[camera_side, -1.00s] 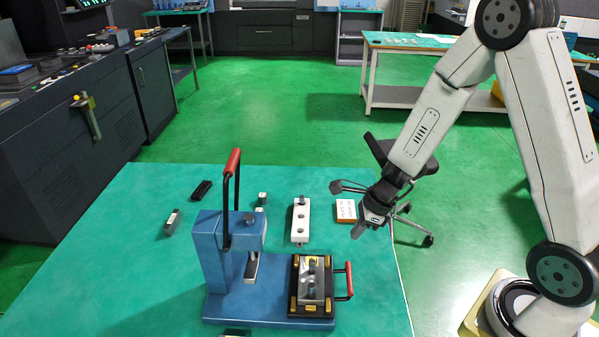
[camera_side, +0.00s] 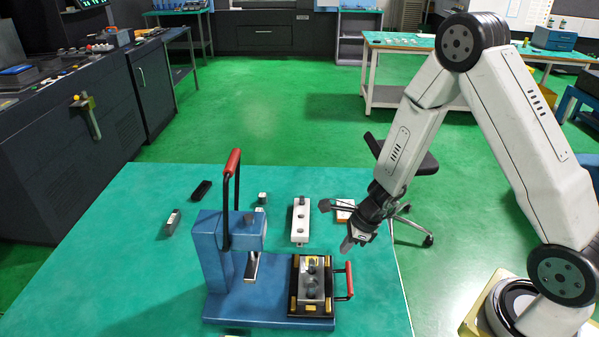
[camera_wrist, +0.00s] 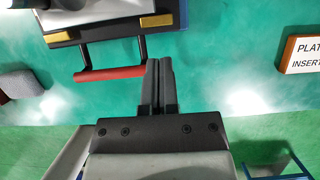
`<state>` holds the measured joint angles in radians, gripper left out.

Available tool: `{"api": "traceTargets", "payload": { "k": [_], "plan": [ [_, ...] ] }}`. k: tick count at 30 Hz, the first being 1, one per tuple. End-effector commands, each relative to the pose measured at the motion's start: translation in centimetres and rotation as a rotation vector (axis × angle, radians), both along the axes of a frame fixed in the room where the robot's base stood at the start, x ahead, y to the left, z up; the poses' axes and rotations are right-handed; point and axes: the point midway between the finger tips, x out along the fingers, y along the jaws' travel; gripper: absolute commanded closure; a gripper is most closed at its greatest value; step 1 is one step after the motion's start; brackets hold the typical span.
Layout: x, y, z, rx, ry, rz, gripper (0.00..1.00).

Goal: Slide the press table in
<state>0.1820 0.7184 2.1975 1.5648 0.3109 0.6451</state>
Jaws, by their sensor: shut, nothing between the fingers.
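The blue press (camera_side: 226,268) stands on the green table, its lever with a red grip (camera_side: 233,162) raised. Its black press table (camera_side: 293,306) sits at the right end of the base, out to the right of the ram, carrying a metal block (camera_side: 311,284) held among brass pieces. A red handle (camera_side: 349,280) sticks out from the press table's right side; it also shows in the wrist view (camera_wrist: 108,74). My gripper (camera_side: 345,246) is shut and empty, above and behind the red handle in the side view. In the wrist view my fingers (camera_wrist: 158,68) appear just right of the handle's end.
A labelled box (camera_side: 344,212) lies behind my gripper and shows in the wrist view (camera_wrist: 300,54). Small blocks (camera_side: 173,221) and a black piece (camera_side: 201,190) lie left. Table is clear right of the handle.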

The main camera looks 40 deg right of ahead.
Motion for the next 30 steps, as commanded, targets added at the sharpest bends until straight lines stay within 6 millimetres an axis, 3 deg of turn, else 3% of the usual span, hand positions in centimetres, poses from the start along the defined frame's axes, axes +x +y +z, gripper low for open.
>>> {"api": "traceTargets", "payload": {
  "k": [15, 30],
  "plan": [
    [1.0, 1.1, -3.8, 0.0, 0.002, 0.002, 1.0],
    [1.1, 1.2, -4.0, 0.0, 0.0, 0.001, 1.0]
  ]
}}
